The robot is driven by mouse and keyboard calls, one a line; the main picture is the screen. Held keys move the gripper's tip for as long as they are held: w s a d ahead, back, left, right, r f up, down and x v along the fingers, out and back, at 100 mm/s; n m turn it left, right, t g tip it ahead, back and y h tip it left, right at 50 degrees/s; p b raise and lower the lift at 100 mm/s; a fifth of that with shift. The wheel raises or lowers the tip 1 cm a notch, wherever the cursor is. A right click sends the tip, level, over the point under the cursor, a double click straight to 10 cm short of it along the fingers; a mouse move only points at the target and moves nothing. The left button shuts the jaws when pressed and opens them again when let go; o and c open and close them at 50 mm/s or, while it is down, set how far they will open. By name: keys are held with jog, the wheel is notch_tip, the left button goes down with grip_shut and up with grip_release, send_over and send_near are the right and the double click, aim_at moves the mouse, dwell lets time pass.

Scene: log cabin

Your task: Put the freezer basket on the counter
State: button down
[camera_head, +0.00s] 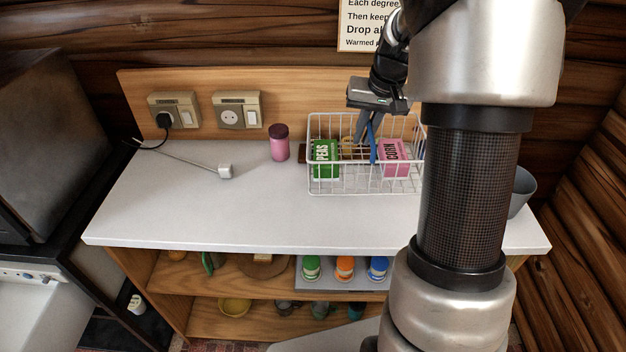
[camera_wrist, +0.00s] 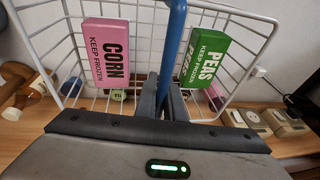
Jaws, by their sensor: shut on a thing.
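The freezer basket (camera_head: 365,193) is a white wire basket with a blue handle (camera_head: 372,145). It is over the back right part of the pale counter (camera_head: 220,215); I cannot tell whether its bottom touches the counter. Inside are a green peas box (camera_head: 326,160) and a pink corn box (camera_head: 394,160). My gripper (camera_head: 364,128) is shut on the blue handle from above. In the wrist view the fingers (camera_wrist: 167,100) close around the handle (camera_wrist: 174,40), between the corn box (camera_wrist: 105,52) and the peas box (camera_wrist: 205,60). My arm hides the basket's right end.
A pink jar with a dark lid (camera_head: 279,143) stands left of the basket. A grey bucket (camera_head: 521,190) is at the counter's right end. Sockets (camera_head: 237,112) line the back board. The counter's front left is clear.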

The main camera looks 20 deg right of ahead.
jog(key=shift+w+d+f, duration=0.15)
jog(key=shift+w+d, duration=0.05)
jog(key=shift+f, duration=4.75)
jog(key=c, duration=1.9)
grip_release()
jog(key=shift+o, duration=0.2)
